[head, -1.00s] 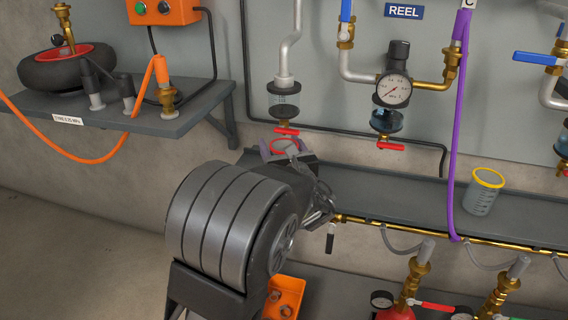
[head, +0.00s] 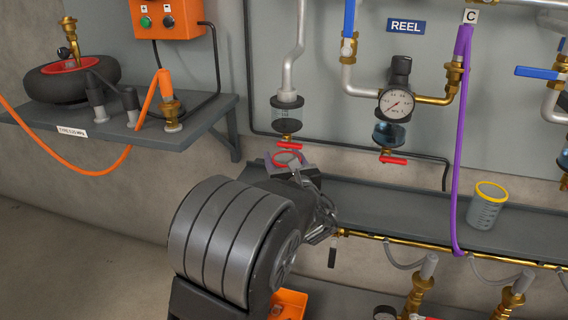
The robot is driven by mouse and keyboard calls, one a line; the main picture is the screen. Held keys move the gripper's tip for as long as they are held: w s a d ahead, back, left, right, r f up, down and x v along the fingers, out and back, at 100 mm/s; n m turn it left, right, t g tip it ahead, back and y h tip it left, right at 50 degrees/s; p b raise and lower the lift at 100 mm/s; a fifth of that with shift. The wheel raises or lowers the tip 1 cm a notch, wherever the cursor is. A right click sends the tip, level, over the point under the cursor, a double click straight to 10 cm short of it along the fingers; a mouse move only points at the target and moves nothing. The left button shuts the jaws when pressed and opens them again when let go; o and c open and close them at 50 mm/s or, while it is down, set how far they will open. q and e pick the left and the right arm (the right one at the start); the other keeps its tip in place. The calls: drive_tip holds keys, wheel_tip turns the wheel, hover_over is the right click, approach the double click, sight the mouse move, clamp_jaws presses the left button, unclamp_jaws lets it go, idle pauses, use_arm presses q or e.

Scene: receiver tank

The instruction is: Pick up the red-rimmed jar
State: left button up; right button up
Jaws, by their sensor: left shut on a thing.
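The red-rimmed jar (head: 288,158) shows only by its red rim at the left end of the grey shelf, below a filter bowl with a red tap. My left gripper (head: 290,164) is shut on the jar, with its fingers around the rim area. The jar's body is hidden behind the gripper and my wrist. I cannot tell whether the jar touches the shelf. My right gripper is not in view.
A yellow-rimmed jar (head: 487,206) stands on the grey shelf (head: 400,205), right of the purple hose (head: 461,140). Red taps (head: 393,160) hang above the shelf. A brass pipe (head: 430,247) runs along its front. An upper left shelf (head: 190,125) holds a wheel (head: 72,72).

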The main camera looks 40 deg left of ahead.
use_arm(q)
drive_tip(key=shift+r+p, duration=0.45)
drive_tip(key=shift+r, duration=0.15)
drive_tip(key=shift+s+d+r+p, duration=0.1)
drive_tip(key=shift+d+r+p, duration=0.05)
drive_tip(key=shift+r+p, duration=0.15)
drive_tip(key=p+v, duration=0.6)
drive_tip(key=v, duration=1.1)
drive_tip(key=shift+s+d+f+p, duration=0.2)
drive_tip(key=shift+s+d+p, duration=0.05)
drive_tip(key=shift+s+p, duration=0.05)
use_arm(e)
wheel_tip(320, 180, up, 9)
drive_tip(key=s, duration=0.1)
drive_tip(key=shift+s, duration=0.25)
use_arm(q)
drive_tip(key=shift+w, duration=0.1)
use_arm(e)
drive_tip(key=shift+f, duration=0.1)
